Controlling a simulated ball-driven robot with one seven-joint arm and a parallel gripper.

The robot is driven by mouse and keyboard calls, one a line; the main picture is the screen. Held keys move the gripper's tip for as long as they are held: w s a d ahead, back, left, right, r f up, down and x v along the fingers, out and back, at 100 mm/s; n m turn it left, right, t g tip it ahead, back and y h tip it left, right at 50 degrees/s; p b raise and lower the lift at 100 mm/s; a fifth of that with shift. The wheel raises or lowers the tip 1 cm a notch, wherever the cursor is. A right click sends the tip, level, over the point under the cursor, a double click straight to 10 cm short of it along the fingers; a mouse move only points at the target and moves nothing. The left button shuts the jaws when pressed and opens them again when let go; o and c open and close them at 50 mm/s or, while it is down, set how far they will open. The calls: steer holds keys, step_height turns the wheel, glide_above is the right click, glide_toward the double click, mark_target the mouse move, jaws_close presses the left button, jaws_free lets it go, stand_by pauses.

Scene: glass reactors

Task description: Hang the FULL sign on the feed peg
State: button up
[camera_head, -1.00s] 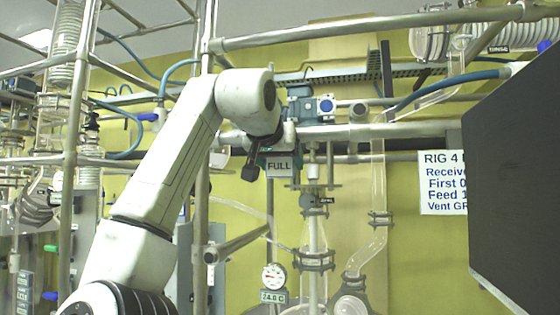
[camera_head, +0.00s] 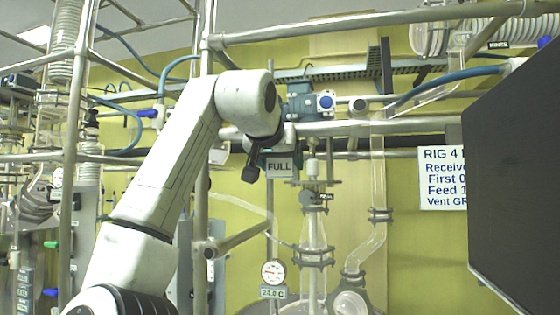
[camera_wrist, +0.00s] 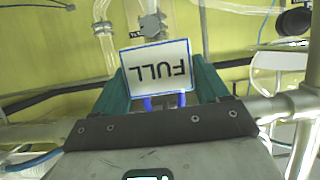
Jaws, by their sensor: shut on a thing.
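My gripper (camera_wrist: 165,92), with teal fingers, is shut on the sign, one finger on each side. In the head view my gripper (camera_head: 266,160) is mostly hidden behind the dark wrist part and the sign. I cannot pick out the feed peg in either view.
Horizontal metal pipes (camera_head: 400,129) run behind the sign. Glass tubing with a small dark tag (camera_head: 320,196) stands below right, and a round gauge (camera_head: 273,272) is below. A printed RIG 4 notice (camera_head: 442,178) and a large dark panel (camera_head: 515,170) are at the right.

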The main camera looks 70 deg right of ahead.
stand_by(0.3)
steer(key=o, duration=1.1)
steer(key=shift+c, duration=0.2)
steer(key=shift+c, duration=1)
steer(key=shift+a, duration=0.1)
steer(key=v, duration=0.6)
steer(key=shift+a+r, duration=0.25)
steer(key=shift+a, duration=0.1)
steer(key=f+v, duration=0.1)
steer(key=v, duration=0.9)
steer(key=shift+a+f, duration=0.2)
steer(key=shift+a, duration=0.45)
